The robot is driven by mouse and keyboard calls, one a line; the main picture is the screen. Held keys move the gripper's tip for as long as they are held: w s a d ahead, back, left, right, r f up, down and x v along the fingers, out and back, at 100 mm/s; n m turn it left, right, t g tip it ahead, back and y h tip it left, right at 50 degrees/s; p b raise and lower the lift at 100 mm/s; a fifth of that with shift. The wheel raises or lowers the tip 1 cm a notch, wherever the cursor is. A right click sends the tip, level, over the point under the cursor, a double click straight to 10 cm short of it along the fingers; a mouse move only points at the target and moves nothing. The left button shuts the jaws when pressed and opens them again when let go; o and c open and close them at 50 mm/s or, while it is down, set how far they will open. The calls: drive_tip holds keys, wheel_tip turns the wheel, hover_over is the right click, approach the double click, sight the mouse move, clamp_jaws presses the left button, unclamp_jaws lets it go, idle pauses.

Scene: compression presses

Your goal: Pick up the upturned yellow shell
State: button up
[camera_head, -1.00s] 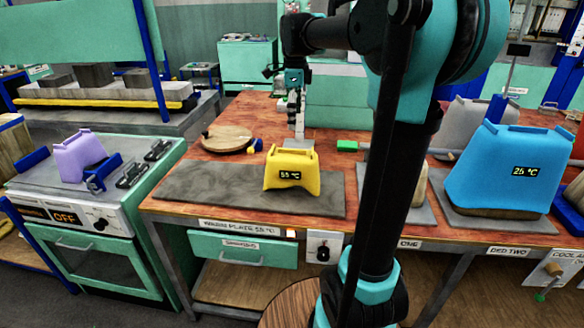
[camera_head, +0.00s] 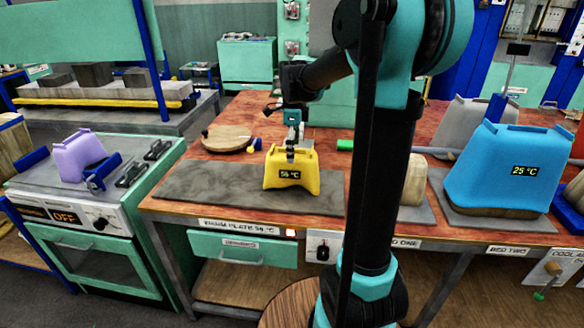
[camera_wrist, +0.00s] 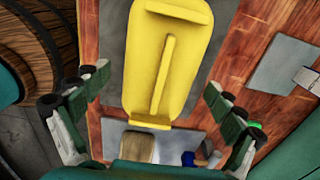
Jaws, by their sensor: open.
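The yellow shell (camera_head: 290,169) sits on the dark grey warming plate (camera_head: 215,188) in the head view, with a display that reads about 56 °C. In the wrist view the yellow shell (camera_wrist: 165,60) lies below the camera, with a raised rib along its middle. My gripper (camera_head: 290,150) is just above and behind the shell's top in the head view. In the wrist view my gripper's fingers (camera_wrist: 158,95) are spread wide, one on each side of the shell, with nothing between them held. Whether a finger touches the shell cannot be told.
A round wooden board (camera_head: 228,139) lies behind the plate. A blue shell (camera_head: 507,165) stands at the right and a purple shell (camera_head: 80,155) on the stove (camera_head: 90,200) at the left. My arm hides part of bed one. The plate's left part is clear.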

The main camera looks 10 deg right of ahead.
drive_tip(key=c, duration=1.8)
drive_tip(key=shift+o, duration=0.2)
